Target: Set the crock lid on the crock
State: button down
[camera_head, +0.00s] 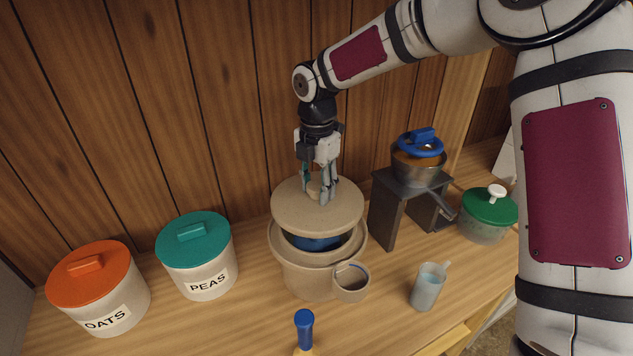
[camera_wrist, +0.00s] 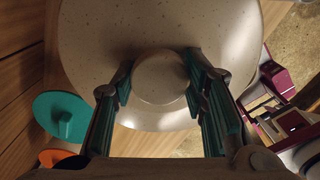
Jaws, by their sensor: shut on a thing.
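The crock lid (camera_head: 290,212) is a beige speckled disc with a round knob. My gripper (camera_head: 320,192) is shut on the lid's knob. In the wrist view, my gripper's fingers (camera_wrist: 160,88) stand on either side of the knob, and the lid (camera_wrist: 110,40) fills the upper middle. The beige crock (camera_head: 305,280) stands on the counter directly below. The lid is held above the crock's mouth, with a gap at the front where something blue (camera_head: 315,242) shows inside. The lid hides the back of the crock's opening.
A beige mug (camera_head: 352,283) stands against the crock's front right. OATS (camera_head: 98,290) and PEAS (camera_head: 197,258) canisters stand left. A dark stand (camera_head: 387,205) with a blue-topped pot (camera_head: 418,165), a green-lidded jar (camera_head: 487,215) and a glass cup (camera_head: 428,288) are right. A blue-handled tool (camera_head: 304,330) is in front.

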aim_at(318, 185)
jog(key=shift+w, duration=0.1)
jog(key=shift+f+b, duration=0.75)
jog(key=shift+f, duration=2.2)
jog(key=shift+f, duration=0.8)
jog(key=c, duration=0.9)
grip_release()
notch_tip(318, 185, up, 12)
jog(key=shift+d, duration=0.1)
